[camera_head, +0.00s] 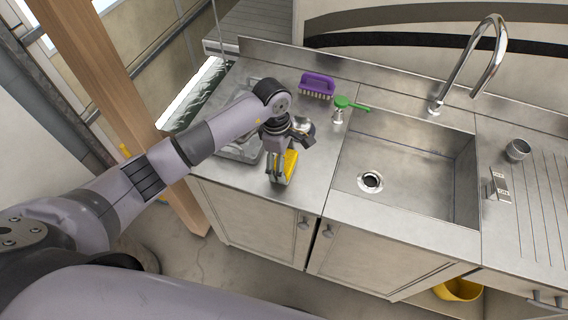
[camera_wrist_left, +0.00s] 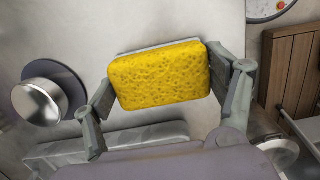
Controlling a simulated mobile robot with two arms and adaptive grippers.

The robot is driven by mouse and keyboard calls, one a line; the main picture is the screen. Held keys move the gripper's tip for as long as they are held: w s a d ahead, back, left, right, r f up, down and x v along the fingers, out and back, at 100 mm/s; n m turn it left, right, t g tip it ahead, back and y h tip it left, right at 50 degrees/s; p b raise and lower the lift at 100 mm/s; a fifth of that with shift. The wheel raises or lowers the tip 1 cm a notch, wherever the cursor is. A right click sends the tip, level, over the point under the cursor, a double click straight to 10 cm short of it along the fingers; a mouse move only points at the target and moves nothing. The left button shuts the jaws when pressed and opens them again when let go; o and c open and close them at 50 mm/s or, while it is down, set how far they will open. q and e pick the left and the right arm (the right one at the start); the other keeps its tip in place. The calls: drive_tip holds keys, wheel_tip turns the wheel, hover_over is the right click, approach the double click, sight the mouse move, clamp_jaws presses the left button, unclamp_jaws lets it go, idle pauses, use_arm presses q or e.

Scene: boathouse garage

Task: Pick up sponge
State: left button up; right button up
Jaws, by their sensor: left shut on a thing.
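The yellow sponge (camera_head: 290,163) is near the front edge of the steel counter, left of the sink. My left gripper (camera_head: 282,170) comes in from the left and is shut on it. In the left wrist view the sponge (camera_wrist_left: 160,77) sits between the two fingers, one at each end, with a thin pale layer along its far edge. I cannot tell whether the sponge touches the counter. My right gripper is in neither view.
A purple brush (camera_head: 317,86) and a green-handled brush (camera_head: 350,104) lie behind the gripper. A metal cup (camera_wrist_left: 42,98) stands close by. The empty sink (camera_head: 410,165) with its tall tap (camera_head: 478,60) is to the right. A cup (camera_head: 518,150) stands beyond it.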

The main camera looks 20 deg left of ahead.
use_arm(q)
drive_tip(key=shift+c, duration=1)
drive_tip(key=shift+r, duration=0.1)
drive_tip(key=shift+w+r, duration=0.1)
drive_tip(key=shift+r, duration=0.5)
wheel_tip(320, 180, up, 19)
drive_tip(key=b, duration=0.5)
drive_tip(key=shift+f, duration=0.15)
drive_tip(key=o, duration=0.6)
drive_tip(key=c, duration=0.5)
drive_tip(key=shift+a+f, duration=0.1)
